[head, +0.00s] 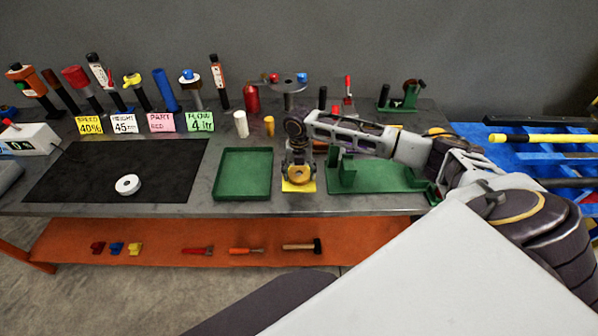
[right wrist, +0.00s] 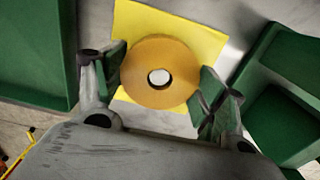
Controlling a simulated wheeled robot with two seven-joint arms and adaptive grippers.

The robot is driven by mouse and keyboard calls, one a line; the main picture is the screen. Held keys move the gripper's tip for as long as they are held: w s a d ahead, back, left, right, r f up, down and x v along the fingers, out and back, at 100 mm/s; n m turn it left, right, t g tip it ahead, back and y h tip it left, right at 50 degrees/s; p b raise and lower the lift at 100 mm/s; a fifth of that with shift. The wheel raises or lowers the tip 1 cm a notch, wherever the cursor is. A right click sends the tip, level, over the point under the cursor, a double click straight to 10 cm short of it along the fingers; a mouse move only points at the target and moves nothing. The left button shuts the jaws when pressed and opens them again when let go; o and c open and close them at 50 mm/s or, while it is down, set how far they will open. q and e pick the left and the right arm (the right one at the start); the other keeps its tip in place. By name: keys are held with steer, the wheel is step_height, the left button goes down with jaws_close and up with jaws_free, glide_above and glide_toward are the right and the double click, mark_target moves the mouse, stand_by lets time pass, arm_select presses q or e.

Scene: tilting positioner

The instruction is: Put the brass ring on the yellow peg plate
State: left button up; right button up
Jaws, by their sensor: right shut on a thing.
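The brass ring (right wrist: 135,72) is a flat golden disc with a round hole, lying between the two fingers of my right gripper (right wrist: 161,78), which is shut on it. It also shows in the head view (head: 298,180) under the right gripper (head: 299,170). The yellow peg plate (right wrist: 205,40) is directly below the ring; its front edge shows in the head view (head: 299,187). A pale round spot, apparently the peg top, shows in the ring's hole. I cannot tell whether the ring touches the plate. My left gripper is not in view.
A green tray (head: 244,197) stands left of the plate, and a green fixture (head: 385,187) stands close on its right. A white ring (head: 127,185) lies on the black mat (head: 75,172). Posts and tools line the back of the grey bench.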

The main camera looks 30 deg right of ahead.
stand_by(0.4)
steer(key=o, duration=1.6)
steer(key=shift+r+b, duration=0.55)
steer(key=shift+r, duration=5.5)
